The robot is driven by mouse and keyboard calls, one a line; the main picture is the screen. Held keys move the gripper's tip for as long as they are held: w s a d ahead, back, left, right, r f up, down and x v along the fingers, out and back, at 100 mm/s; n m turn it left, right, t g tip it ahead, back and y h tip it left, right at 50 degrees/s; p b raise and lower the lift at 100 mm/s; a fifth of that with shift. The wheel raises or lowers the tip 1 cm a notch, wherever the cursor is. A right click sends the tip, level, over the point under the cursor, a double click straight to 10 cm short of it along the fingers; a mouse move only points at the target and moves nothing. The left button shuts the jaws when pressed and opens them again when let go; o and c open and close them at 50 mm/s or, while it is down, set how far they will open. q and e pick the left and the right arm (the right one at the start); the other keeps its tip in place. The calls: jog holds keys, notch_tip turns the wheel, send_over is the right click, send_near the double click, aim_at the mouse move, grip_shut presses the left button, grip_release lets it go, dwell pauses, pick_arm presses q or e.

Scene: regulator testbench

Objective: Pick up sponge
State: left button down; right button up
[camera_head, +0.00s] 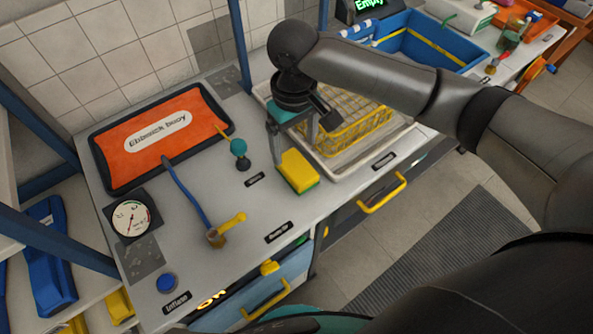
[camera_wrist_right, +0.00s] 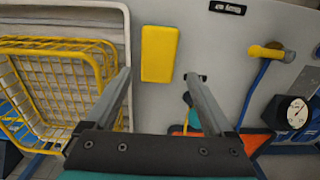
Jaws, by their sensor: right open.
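The sponge (camera_head: 298,170) is a yellow block with a green lower layer. It lies on the grey bench top, left of the white tray. In the right wrist view the sponge (camera_wrist_right: 159,53) shows its yellow face, mostly just beyond the fingertips and centred between them. My right gripper (camera_head: 292,150) is open and empty. It points down over the bench at the sponge's back edge, one finger towards each side. In the right wrist view my right gripper (camera_wrist_right: 158,76) shows its two fingers spread wider than the sponge. My left gripper is not in view.
A white tray (camera_head: 345,174) with a yellow wire basket (camera_head: 362,132) stands close right of the sponge. A blue-handled tool (camera_head: 188,195), a teal-topped knob (camera_head: 238,148), a gauge (camera_head: 131,218) and an orange-lined tray (camera_head: 125,167) are to the left.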

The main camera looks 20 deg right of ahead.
aim_at(297, 166)
notch_tip(297, 166, down, 3)
jog(key=shift+f, duration=0.1)
jog(key=f+b, duration=0.1)
jog(key=f, duration=0.1)
jog(key=f+b, duration=0.1)
jog(key=f, duration=0.2)
jog(key=shift+s+d+f, duration=0.1)
jog(key=shift+d, duration=0.1)
jog(key=shift+c, duration=0.4)
jog(key=c, duration=1)
notch_tip(297, 166, up, 20)
jog(key=p, duration=0.4)
jog(key=shift+p, duration=0.3)
